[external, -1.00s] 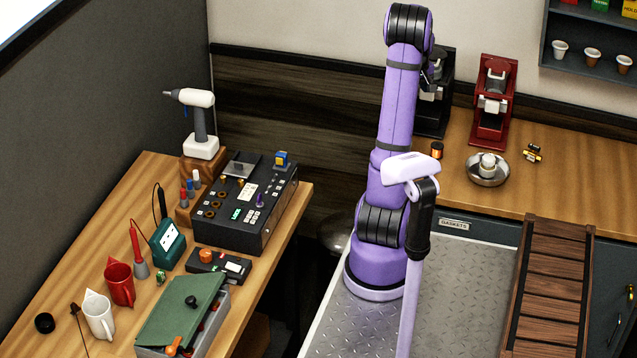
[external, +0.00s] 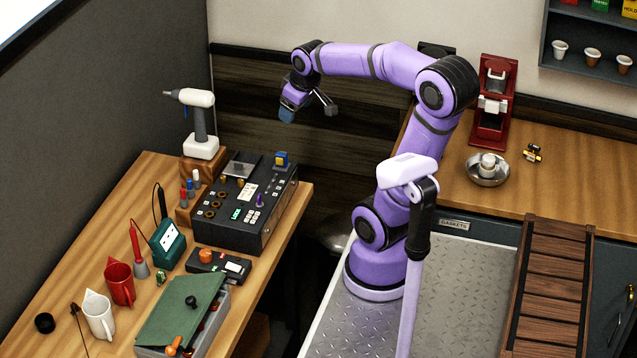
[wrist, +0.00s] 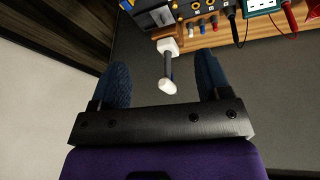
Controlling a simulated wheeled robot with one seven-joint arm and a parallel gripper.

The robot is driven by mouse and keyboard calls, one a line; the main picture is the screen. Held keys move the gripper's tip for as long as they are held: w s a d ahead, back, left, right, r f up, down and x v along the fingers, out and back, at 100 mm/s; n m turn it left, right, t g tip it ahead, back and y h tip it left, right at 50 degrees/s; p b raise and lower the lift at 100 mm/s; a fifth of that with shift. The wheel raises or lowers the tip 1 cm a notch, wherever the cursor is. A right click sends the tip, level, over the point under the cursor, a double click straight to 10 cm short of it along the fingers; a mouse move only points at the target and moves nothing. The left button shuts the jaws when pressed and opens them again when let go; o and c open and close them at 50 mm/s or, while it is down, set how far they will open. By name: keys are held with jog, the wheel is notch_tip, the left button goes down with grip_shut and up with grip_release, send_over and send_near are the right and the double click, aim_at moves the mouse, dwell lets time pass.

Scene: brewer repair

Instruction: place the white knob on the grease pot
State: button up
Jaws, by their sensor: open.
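A white stepped cylinder, which looks like the white knob (external: 487,161), sits in a round steel bowl (external: 488,178) on the right counter. The grease pot is not clearly identifiable. A small dark pot with an orange top, seen earlier on that counter, is now hidden behind my arm. My gripper (external: 307,108) is open and empty, high in the air in front of the back wall, above and right of the drill and far left of the bowl. In the wrist view its blue fingers (wrist: 162,75) are spread apart, with neither knob nor pot between them.
A white-headed drill (external: 199,125) stands on a wooden block; it also shows in the wrist view (wrist: 167,86). A black control box (external: 245,212), mugs and a green-lidded box (external: 185,305) crowd the left table. A red brewer (external: 494,105) stands behind the bowl.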

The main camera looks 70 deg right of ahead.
jog(key=s+a+n+t+y, duration=0.1)
jog(key=s+a, duration=0.2)
jog(key=a, duration=0.4)
jog(key=s+a+n+y, duration=0.1)
jog(key=s+a, duration=0.3)
jog(key=a, duration=0.4)
jog(key=shift+s+f+n+t, duration=0.2)
jog(key=shift+f+n+t, duration=0.1)
jog(key=shift+n+t, duration=0.1)
